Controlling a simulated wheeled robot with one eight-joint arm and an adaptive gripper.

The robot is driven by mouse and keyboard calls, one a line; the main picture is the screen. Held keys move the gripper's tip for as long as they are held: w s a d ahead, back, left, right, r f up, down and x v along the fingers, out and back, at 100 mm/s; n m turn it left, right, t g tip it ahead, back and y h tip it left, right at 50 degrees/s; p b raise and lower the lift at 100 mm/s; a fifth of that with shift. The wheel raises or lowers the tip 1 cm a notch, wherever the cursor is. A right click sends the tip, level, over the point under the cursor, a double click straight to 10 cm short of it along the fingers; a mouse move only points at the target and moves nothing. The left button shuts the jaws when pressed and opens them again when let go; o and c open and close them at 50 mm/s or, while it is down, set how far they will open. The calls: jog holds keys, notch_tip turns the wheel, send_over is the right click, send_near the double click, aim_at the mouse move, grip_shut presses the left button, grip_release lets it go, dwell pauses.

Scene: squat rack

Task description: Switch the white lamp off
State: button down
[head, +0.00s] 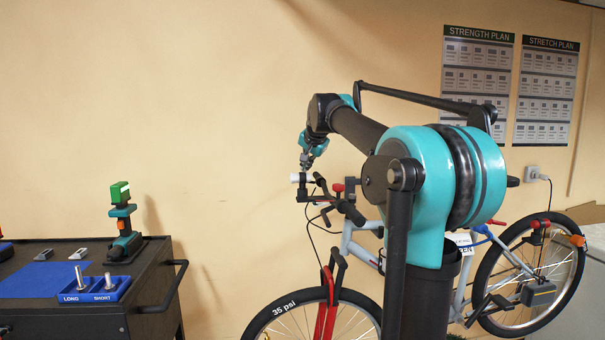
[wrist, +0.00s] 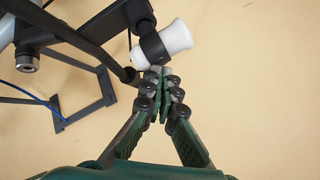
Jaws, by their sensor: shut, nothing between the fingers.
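The white lamp (head: 297,177) is mounted at the handlebar of a bicycle, held by a black clamp. In the wrist view the lamp (wrist: 175,38) is a white cylinder with a flared right end, and the black band wraps its middle. My gripper (head: 305,168) points down over the lamp in the head view. In the wrist view my gripper (wrist: 163,76) has its fingertips together, empty, just at the lamp's near side. A small pale bit shows beside the tips; I cannot tell whether they touch it. I cannot tell whether the lamp is lit.
The bicycle's handlebar (head: 345,207), red fork (head: 327,300) and wheels stand along the wall, partly behind my arm. A dark tool cart (head: 150,300) with a blue bolt tray (head: 95,290) is at left. The wall between cart and bicycle is bare.

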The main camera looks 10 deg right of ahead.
jog(key=shift+r, duration=3.4)
